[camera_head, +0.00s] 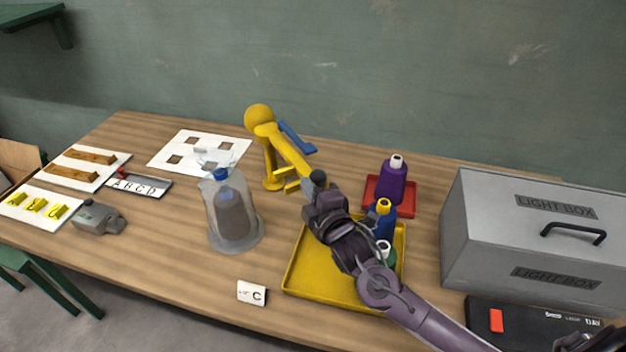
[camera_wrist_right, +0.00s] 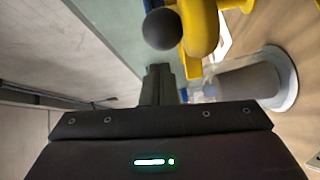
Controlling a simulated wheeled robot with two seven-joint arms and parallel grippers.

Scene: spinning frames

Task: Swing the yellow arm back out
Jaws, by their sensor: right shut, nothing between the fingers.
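The yellow arm (camera_head: 285,148) stands on a yellow post at the back middle of the table. It reaches toward the front right, to a dark ball knob (camera_head: 319,178) at its end. In the right wrist view the dark knob (camera_wrist_right: 162,28) and the yellow arm (camera_wrist_right: 201,28) show at the top. My right gripper (camera_head: 318,200) is shut and empty, just in front of the knob; its closed fingers (camera_wrist_right: 160,84) point at it. I cannot tell whether they touch it. My left gripper is not in view.
A yellow tray (camera_head: 305,277) lies under my right arm, with bottles at its right. A purple bottle (camera_head: 391,182) stands on a red tray behind. A clear vessel (camera_head: 232,212) with a blue top stands left of my gripper. A grey light box (camera_head: 510,235) fills the right side.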

